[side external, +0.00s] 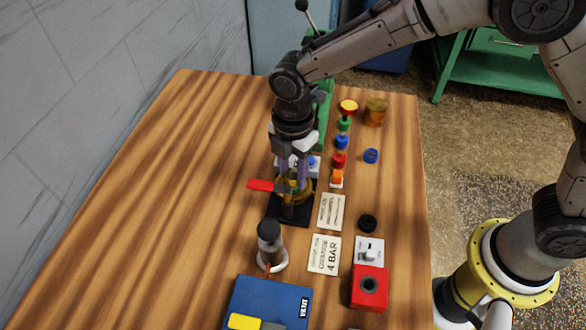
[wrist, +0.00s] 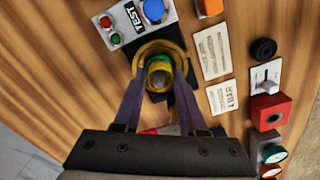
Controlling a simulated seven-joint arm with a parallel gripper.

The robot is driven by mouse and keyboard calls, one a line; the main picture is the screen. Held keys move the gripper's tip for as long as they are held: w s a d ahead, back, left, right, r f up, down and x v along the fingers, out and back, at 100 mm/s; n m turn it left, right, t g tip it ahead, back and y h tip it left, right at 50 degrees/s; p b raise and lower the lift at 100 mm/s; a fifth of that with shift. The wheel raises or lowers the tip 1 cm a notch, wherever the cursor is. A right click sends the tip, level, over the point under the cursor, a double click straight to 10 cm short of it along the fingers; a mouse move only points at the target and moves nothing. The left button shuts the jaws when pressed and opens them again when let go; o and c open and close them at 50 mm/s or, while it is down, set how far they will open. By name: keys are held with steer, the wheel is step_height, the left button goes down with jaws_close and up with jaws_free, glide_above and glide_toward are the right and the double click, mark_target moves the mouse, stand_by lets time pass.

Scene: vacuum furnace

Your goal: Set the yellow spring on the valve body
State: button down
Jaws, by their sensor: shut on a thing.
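My gripper (side external: 291,178) points down over the black base plate (side external: 303,218) and is shut on the yellow spring (side external: 305,187). In the wrist view the yellow spring (wrist: 176,46) is a wide ring between the two fingertips of my gripper (wrist: 160,72). The valve body (side external: 288,207) stands on the plate under the spring, with a red lever (side external: 261,185) sticking out to the left. From above, a green and yellow round top (wrist: 159,72) shows inside the ring. The spring looks roughly centred over it. I cannot tell whether the spring rests on the body or hangs just above it.
A panel marked TEST (wrist: 131,20) sits close behind the valve. A dark-capped cylinder (side external: 269,240) and a blue VENT box (side external: 262,305) stand in front. Cards (side external: 324,254), a red box (side external: 369,287) and several coloured parts line the right. The table's left is clear.

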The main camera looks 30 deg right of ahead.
steer(key=shift+f, duration=0.1)
jaws_free()
stand_by(0.5)
steer(key=shift+r, duration=3.75)
